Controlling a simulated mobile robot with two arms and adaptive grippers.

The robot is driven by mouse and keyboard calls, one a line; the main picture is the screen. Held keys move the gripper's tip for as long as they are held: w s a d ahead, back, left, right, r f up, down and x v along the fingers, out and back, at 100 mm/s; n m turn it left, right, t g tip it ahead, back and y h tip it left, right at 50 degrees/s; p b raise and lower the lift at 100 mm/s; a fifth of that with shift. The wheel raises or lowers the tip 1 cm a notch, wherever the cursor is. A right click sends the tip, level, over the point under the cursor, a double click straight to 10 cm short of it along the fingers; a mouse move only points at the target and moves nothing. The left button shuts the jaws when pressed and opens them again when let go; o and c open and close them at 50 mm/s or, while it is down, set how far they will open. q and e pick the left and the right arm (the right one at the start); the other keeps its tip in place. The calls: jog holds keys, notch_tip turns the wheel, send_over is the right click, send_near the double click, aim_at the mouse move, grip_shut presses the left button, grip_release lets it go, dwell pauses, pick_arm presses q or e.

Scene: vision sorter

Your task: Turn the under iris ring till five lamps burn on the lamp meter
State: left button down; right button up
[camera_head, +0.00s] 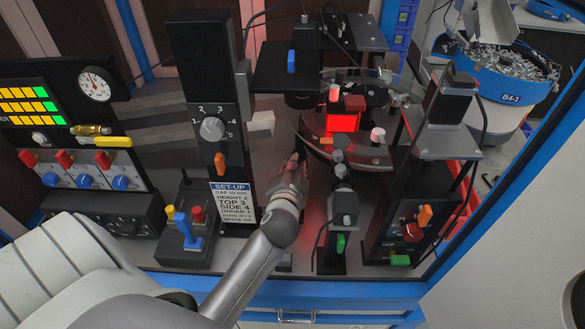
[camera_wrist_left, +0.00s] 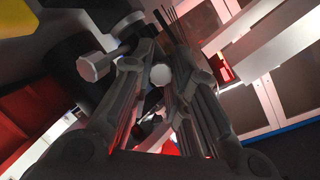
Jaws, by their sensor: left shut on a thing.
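My left gripper (camera_head: 294,168) reaches in from below, beside the left front edge of the round glass turntable, fingers pointing away. In the left wrist view its fingers (camera_wrist_left: 158,60) are close together, with a pale round-ended part (camera_wrist_left: 160,75) between them. That fits the under iris ring, but the fingers hide most of it. A second pale knob (camera_wrist_left: 93,67) stands left of the fingers. The lamp meter appears to be the black panel (camera_head: 28,100) at far left, with rows of lit yellow bars and green ends. My right gripper is out of view.
A set-up card (camera_head: 233,200) hangs on the black column left of my gripper. A red-lit block (camera_head: 342,122) glows over the turntable (camera_head: 300,128). A small camera post (camera_head: 343,208) stands close right of my gripper. A joystick box (camera_head: 187,228) stands left.

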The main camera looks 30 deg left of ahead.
pick_arm(q)
jog(key=c, duration=1.4)
grip_release()
jog(key=shift+o, duration=0.2)
jog(key=v, duration=1.2)
jog(key=shift+f, duration=0.1)
